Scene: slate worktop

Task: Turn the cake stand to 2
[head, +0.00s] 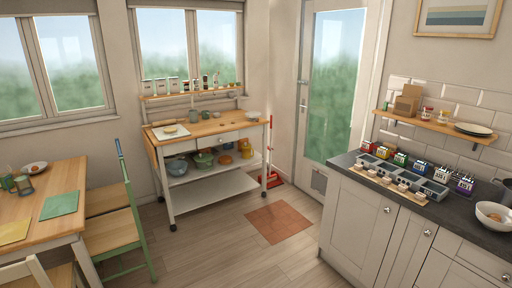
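I cannot make out a cake stand or its numbers for certain in the head view. A flat white board or plate (168,133) with a small yellow item (171,129) lies on the wooden-topped trolley, too small to read. My gripper and arm are not in view.
The slate worktop (446,207) on the right holds a grey row of units (402,176), several coloured packs (400,158) and a white bowl (492,214). A shelf (436,122) hangs above. A wooden table (27,207) and chairs stand left. Floor between is clear around a terracotta mat (279,222).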

